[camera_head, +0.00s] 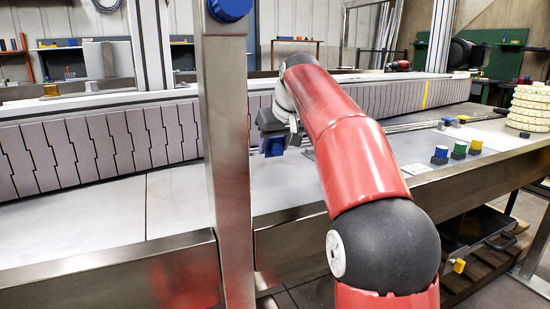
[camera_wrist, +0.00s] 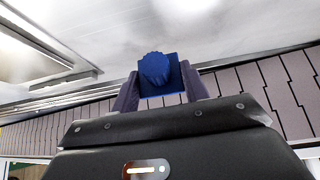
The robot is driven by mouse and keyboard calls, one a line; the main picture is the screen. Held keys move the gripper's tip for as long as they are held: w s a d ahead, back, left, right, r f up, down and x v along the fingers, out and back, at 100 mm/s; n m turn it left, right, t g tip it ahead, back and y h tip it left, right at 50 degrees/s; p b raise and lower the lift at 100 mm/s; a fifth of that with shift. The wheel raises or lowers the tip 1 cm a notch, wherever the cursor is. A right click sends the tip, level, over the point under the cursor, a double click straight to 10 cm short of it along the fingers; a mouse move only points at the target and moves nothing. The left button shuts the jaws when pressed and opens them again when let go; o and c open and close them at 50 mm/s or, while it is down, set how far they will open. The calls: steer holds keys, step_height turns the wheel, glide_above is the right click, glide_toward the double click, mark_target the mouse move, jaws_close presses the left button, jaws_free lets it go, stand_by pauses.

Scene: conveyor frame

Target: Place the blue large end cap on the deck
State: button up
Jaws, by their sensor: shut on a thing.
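The blue large end cap (camera_wrist: 156,70) is held between the two fingers of my gripper (camera_wrist: 158,88) in the wrist view. It has a ribbed round part on a square blue plate. In the head view the blue cap (camera_head: 273,147) shows at the end of my gripper (camera_head: 275,138), over the deck (camera_head: 180,203). The deck is a grey metal surface in front of the conveyor. I cannot tell from these frames whether the cap touches the deck. My arm hides part of the deck.
A steel post (camera_head: 228,150) stands upright left of my gripper. The grey slatted conveyor (camera_head: 80,150) runs behind the deck. Small blue, green and yellow-topped pieces (camera_head: 458,151) stand on the deck at right, near a stack of cream rings (camera_head: 528,108). The deck left of the post is clear.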

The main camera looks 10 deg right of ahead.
steer(key=shift+f, duration=0.85)
steer(key=shift+f, duration=0.2)
steer(key=o, duration=1.1)
steer(key=shift+c, duration=0.2)
steer(key=shift+r, duration=0.1)
steer(key=shift+r, duration=0.3)
steer(key=p+v, duration=0.3)
steer(key=v, duration=0.8)
steer(key=shift+s+r, duration=0.25)
steer(key=shift+s, duration=0.05)
